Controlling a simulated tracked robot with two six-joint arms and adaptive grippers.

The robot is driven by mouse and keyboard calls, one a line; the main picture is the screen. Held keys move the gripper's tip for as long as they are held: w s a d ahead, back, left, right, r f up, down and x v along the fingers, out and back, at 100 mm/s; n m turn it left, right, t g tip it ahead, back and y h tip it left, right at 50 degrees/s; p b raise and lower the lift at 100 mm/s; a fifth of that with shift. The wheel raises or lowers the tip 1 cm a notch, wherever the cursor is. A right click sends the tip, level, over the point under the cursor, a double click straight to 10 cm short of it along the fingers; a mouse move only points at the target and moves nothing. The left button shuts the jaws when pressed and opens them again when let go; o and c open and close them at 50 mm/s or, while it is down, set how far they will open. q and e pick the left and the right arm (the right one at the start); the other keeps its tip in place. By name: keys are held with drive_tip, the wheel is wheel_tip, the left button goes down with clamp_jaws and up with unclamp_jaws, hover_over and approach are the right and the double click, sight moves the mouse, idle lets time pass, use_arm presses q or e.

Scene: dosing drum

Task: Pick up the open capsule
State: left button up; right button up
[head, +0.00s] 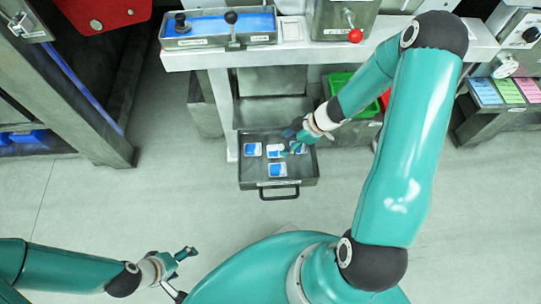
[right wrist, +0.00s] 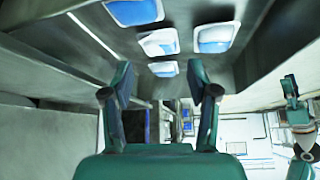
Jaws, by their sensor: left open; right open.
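Several small blue-and-white capsules lie in an open dark drawer (head: 248,177). In the head view they are a left one (head: 252,149), a middle one (head: 276,150), a front one (head: 277,170) and a right one (head: 299,149) partly behind my gripper. The middle one shows more white; a whiter one (right wrist: 158,42) also shows in the right wrist view. I cannot tell for sure which is open. My right gripper (head: 293,138) is open and empty, over the drawer's back right. Its parted fingers (right wrist: 160,85) show in the right wrist view. My left gripper (head: 184,270) is open and empty, far from the drawer.
The drawer's handle (head: 279,192) faces the clear floor. Above the drawer is a workbench (head: 200,60) with a blue-topped control box (head: 220,25) and a red-knobbed machine (head: 345,18). A green bin (head: 340,82) stands right of the drawer, partly behind my right arm.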

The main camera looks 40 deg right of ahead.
sight(276, 149)
drive_tip(key=b+x, duration=0.4)
drive_tip(key=x, duration=0.1)
drive_tip(key=shift+d+f, duration=0.15)
drive_tip(key=shift+f, duration=0.05)
drive_tip(key=shift+r, duration=0.1)
drive_tip(key=shift+c, duration=0.3)
drive_tip(key=c, duration=0.4)
